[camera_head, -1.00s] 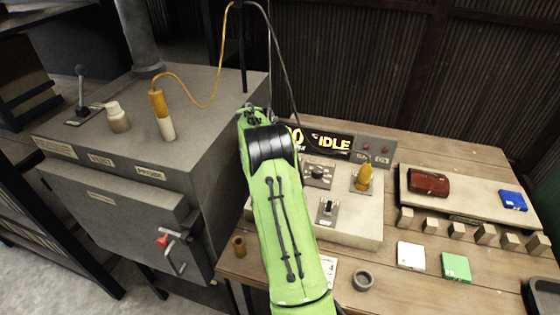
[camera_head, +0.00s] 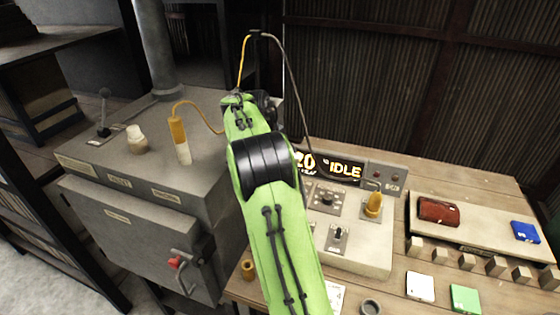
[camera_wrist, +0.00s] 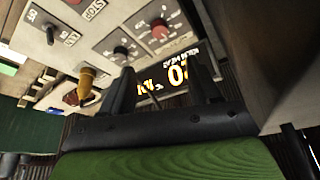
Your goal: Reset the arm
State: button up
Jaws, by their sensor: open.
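My green arm rises through the middle of the head view, in front of the control panel. My gripper (camera_wrist: 165,92) shows in the wrist view as two dark fingers, apart, with nothing between them. The fingers point toward the panel's lit display (camera_head: 328,165), which reads 20 and IDLE. In the head view the arm's own bulk hides the fingers. The panel (camera_head: 365,258) carries knobs, a toggle switch and an orange knob (camera_head: 373,205), also seen in the wrist view (camera_wrist: 87,83).
A grey metal cabinet (camera_head: 125,235) stands left, with a lever (camera_head: 104,112), a white-capped jar (camera_head: 136,140) and a yellow-and-white handle (camera_head: 180,140) on a cable.

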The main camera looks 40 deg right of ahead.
dwell(0.3)
jog(key=s+a+r+n+t+y, duration=0.1)
jog(key=s+a+r+n+t, duration=0.1)
jog(key=s+a+r+n, duration=0.45)
jog(key=s+a+r+n+t+y, duration=0.1)
jog(key=s+a+r, duration=0.15)
jog(key=a, duration=0.75)
jog(key=s+a+f+n+t+y, duration=0.2)
jog(key=s+a+f+n, duration=0.1)
jog(key=s+a+n, duration=0.7)
jog(key=s+a, duration=0.4)
jog(key=s, duration=0.2)
jog(key=shift+s+a+f+y, duration=0.15)
jog(key=shift+s+f+y, duration=0.15)
jog(key=shift+s+f, duration=0.1)
